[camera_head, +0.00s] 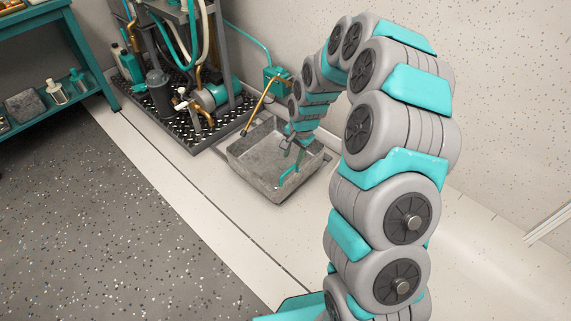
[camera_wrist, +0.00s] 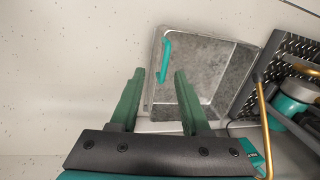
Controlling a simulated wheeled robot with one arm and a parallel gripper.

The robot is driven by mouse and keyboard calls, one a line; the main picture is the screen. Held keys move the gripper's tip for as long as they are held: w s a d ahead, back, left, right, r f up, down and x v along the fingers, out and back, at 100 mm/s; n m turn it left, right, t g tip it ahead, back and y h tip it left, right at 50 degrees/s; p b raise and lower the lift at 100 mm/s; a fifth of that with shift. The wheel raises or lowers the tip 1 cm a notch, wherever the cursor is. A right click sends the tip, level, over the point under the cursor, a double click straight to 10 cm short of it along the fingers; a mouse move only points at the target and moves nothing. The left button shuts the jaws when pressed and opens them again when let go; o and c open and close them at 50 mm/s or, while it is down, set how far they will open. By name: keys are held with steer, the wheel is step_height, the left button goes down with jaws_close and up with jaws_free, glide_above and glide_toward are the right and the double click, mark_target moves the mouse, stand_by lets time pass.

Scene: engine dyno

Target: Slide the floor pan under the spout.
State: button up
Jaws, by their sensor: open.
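The floor pan (camera_head: 254,178) is a grey, open, square metal tray on the pale floor. Its teal handle (camera_head: 290,179) is on the near right side. The brass spout (camera_head: 264,98) slopes down to a dark tip near the pan's far left rim; I cannot tell whether the tip is over the pan. My gripper (camera_head: 291,145) is over the pan's right part, partly hidden by my arm. In the wrist view, my gripper's green fingers (camera_wrist: 159,74) are apart and empty, with the handle (camera_wrist: 164,60) showing between their tips. The pan (camera_wrist: 208,66) and spout (camera_wrist: 265,128) also show there.
A black tread-plate base (camera_head: 188,130) carrying a pump rig stands behind and left of the pan. A teal bench (camera_head: 60,98) with bottles is at the far left. A wall rises behind and right. The floor in front of the pan is clear.

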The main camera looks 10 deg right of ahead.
mark_target(289, 170)
steer(key=shift+m, duration=0.5)
steer(key=shift+w+a+f+b, duration=0.15)
steer(key=shift+w+f, duration=0.55)
steer(key=shift+f, duration=1.15)
steer(key=shift+w+d+f+b, duration=0.1)
steer(key=shift+w+f, duration=0.6)
steer(key=shift+f, duration=1.15)
steer(key=shift+w+a+f+b, duration=0.15)
steer(key=shift+w+f, duration=0.55)
steer(key=shift+f, duration=1.15)
steer(key=shift+d, duration=0.1)
steer(key=shift+c, duration=0.3)
jaws_close()
